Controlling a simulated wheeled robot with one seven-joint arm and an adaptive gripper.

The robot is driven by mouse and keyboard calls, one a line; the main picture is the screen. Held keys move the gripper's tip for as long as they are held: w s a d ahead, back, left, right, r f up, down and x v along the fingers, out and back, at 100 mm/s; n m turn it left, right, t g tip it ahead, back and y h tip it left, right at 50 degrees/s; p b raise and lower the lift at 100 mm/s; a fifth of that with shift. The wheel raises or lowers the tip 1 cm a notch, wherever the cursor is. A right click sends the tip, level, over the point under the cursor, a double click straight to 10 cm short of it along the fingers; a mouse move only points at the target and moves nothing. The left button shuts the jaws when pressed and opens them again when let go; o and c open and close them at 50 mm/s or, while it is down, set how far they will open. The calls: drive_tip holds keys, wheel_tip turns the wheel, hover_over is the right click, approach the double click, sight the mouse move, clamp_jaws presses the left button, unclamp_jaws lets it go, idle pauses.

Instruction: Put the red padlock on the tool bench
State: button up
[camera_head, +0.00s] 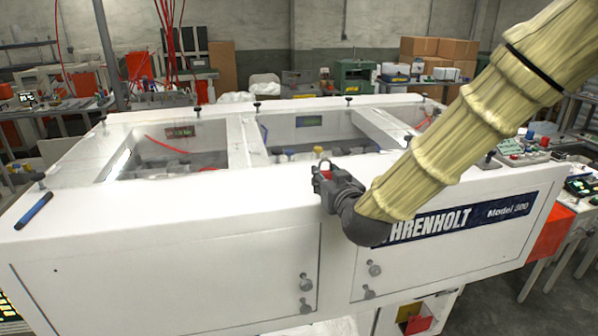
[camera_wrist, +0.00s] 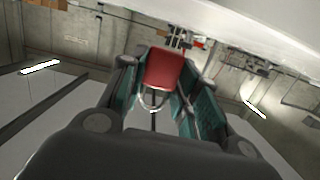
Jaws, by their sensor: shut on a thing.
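The red padlock (camera_wrist: 166,70) sits between the teal-lined fingers of my gripper (camera_wrist: 168,62) in the wrist view. Its metal shackle points toward the palm. My gripper (camera_head: 324,178) is shut on it. In the head view the gripper is in front of the long white cabinet's upper front edge, and only a small red bit of the padlock (camera_head: 325,165) shows above the dark fingers. I cannot tell whether the gripper touches the cabinet. Benches stand at the left and right; I cannot tell which is the tool bench.
The white cabinet (camera_head: 180,260) fills the foreground, with open bays on top and knobs on its front. A blue marker (camera_head: 34,210) lies on its left corner. A cluttered left bench (camera_head: 62,106) stands behind. Brown boxes (camera_head: 437,48) are stacked at the back. Grey floor is clear at lower right.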

drive_tip(key=p, duration=0.4)
hover_over(309, 184)
drive_tip(key=shift+f, duration=0.45)
drive_tip(key=shift+f+p, duration=1.1)
drive_tip(key=shift+f, duration=0.7)
drive_tip(key=shift+f, duration=0.1)
drive_tip(key=o, duration=1.1)
